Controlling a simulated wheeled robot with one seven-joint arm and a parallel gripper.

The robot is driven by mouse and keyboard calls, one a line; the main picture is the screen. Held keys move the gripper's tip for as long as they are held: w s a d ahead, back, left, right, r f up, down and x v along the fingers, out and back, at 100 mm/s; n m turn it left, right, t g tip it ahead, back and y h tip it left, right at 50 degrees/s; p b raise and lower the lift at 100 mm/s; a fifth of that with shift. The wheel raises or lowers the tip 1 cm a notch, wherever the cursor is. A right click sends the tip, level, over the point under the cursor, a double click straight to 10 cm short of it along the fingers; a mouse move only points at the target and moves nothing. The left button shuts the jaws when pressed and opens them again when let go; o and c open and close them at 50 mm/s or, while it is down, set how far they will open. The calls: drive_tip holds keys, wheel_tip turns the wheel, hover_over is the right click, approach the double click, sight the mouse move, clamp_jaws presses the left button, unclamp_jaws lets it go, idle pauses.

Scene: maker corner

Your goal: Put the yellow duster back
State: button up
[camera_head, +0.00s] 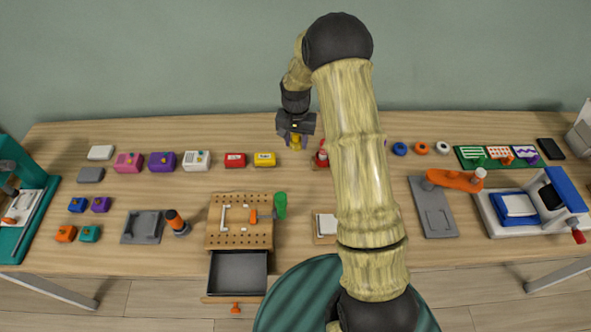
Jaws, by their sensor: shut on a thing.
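My gripper (296,137) is above the back middle of the bench, pointing down. It is shut on a small yellow thing, which looks like the yellow duster (296,143). Small purple bits show at the sides of the jaws. Whether the duster touches the bench is too small to tell. A red item (321,156) stands just to the right of the gripper, partly hidden behind my arm. The duster's place cannot be made out for certain.
A yellow box (264,159) and a red box (235,160) sit left of the gripper. A pegboard (240,240) with an open drawer (238,273) and a green cylinder (280,204) are in front. My arm hides part of the bench's middle.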

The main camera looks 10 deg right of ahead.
drive_tip(key=shift+w+a+r+m, duration=0.1)
drive_tip(key=shift+w+r+m, duration=0.3)
drive_tip(key=shift+w+r, duration=0.25)
drive_tip(key=shift+s, duration=0.1)
drive_tip(key=shift+s+f, duration=0.15)
drive_tip(key=shift+f, duration=0.1)
hover_over(295, 163)
wheel_tip(295, 163, down, 6)
drive_tip(key=shift+r+p, duration=0.1)
drive_tip(key=shift+p, duration=0.25)
drive_tip(key=shift+f, duration=1.85)
drive_tip(key=shift+f, duration=0.1)
drive_tip(key=o, duration=1)
drive_tip(key=shift+c, duration=0.2)
